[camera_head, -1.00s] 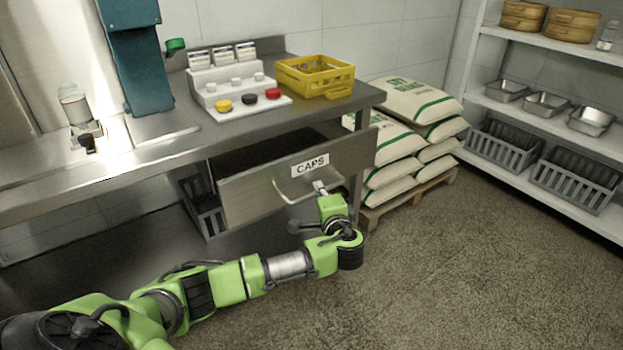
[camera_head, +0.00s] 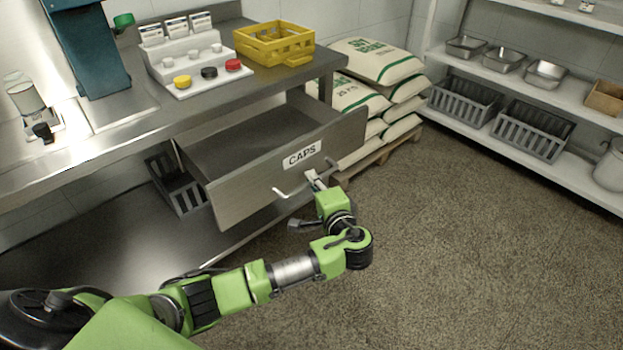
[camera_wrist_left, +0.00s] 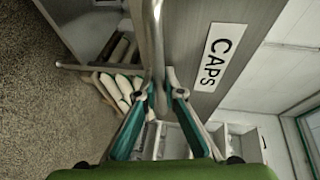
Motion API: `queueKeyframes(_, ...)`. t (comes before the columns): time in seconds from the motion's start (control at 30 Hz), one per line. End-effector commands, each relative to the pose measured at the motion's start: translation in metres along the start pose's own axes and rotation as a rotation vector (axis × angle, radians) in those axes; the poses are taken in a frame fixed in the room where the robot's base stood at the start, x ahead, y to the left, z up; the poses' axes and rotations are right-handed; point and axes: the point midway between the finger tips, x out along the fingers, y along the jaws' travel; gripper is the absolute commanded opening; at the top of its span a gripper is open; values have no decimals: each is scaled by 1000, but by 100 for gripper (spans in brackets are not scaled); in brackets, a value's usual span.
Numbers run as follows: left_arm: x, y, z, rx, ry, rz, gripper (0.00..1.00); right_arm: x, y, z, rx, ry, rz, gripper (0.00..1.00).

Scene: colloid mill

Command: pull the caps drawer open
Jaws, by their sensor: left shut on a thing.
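The caps drawer (camera_head: 262,176) is a metal drawer under the workbench, with a white CAPS label (camera_head: 302,154) on its front. It stands well out from the bench, and its dark inside shows from above. My left gripper (camera_head: 314,182) is shut on the drawer's bar handle (camera_head: 283,193) near its right end. In the left wrist view the two fingers (camera_wrist_left: 160,100) close around the handle bar (camera_wrist_left: 152,40), beside the label (camera_wrist_left: 215,55). My right gripper is in neither view.
The bench (camera_head: 140,135) carries a button panel (camera_head: 205,75) and a yellow crate (camera_head: 272,45). Stacked sacks (camera_head: 372,62) on a pallet stand close to the drawer's right. A grey crate (camera_head: 178,185) is under the bench. The floor (camera_head: 470,260) in front is clear.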

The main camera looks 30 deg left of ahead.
Motion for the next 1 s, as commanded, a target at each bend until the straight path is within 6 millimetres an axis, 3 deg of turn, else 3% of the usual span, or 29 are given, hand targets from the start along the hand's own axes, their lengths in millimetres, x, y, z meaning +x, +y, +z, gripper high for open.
queueKeyframes(0.13,0,1,1,1,-1,2,0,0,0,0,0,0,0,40)
queueKeyframes(0.2,0,1,1,1,-1,2,24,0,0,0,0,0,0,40)
queueKeyframes(0.23,0,1,1,1,-1,2,26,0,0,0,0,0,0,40)
queueKeyframes(0.63,-5,1,0,0,2,1,26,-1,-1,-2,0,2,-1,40)
queueKeyframes(0.77,-24,2,-1,-1,3,4,26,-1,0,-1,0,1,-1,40)
queueKeyframes(1.0,-76,2,-1,-1,3,5,26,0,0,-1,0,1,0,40)
